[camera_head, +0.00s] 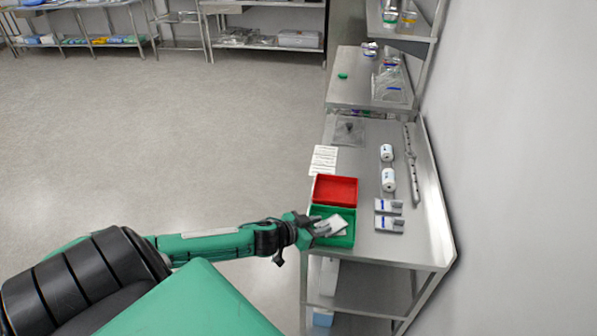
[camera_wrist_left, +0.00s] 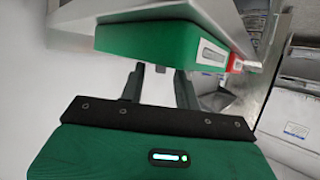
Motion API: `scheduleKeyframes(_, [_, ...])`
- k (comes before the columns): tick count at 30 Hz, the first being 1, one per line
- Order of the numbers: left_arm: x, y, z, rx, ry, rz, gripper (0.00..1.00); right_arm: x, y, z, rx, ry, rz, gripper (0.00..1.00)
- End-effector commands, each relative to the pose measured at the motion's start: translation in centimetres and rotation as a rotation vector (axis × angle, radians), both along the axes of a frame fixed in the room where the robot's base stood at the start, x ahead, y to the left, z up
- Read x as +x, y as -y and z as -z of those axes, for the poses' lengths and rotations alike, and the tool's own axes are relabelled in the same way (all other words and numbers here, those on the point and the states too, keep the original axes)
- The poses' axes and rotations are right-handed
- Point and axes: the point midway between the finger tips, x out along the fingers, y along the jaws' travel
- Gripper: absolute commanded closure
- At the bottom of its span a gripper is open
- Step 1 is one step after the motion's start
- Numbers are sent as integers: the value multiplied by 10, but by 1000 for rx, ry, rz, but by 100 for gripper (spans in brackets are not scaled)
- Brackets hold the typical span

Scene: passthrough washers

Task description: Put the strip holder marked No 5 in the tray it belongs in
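The green tray (camera_head: 346,240) stands at the near left of the steel table, and its green wall with a white label also shows in the left wrist view (camera_wrist_left: 150,40). My left gripper (camera_head: 316,224) is at the left side of this tray. A pale grey-white strip holder (camera_head: 334,223) lies tilted at its fingertips, over or in the tray. Its number cannot be read. In the left wrist view the fingers (camera_wrist_left: 160,85) stand apart, but their tips are partly hidden, so a hold on the holder is unclear. The red tray (camera_head: 336,189) adjoins the green one behind. My right gripper is out of view.
Two white-and-grey holders with blue marks (camera_head: 388,206) (camera_head: 389,224) lie right of the trays. Two white rolls or bottles (camera_head: 387,153) (camera_head: 388,180) stand behind them. A white sheet (camera_head: 323,160) lies at the left edge. The wall bounds the table's right.

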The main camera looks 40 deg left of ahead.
Motion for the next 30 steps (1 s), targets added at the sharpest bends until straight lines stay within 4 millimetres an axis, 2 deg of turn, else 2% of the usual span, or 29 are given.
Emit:
scheduleKeyframes(1, [-7, -1, -4, -1, -3, -1, 67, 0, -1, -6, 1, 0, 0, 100])
scheduleKeyframes(18, [-68, -16, -31, -2, -3, -1, 67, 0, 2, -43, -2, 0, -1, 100])
scheduleKeyframes(24, [-78, -18, -34, 1, 0, 0, 67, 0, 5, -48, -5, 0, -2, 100])
scheduleKeyframes(30, [-79, -19, -34, 2, 1, 1, 67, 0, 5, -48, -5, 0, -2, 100])
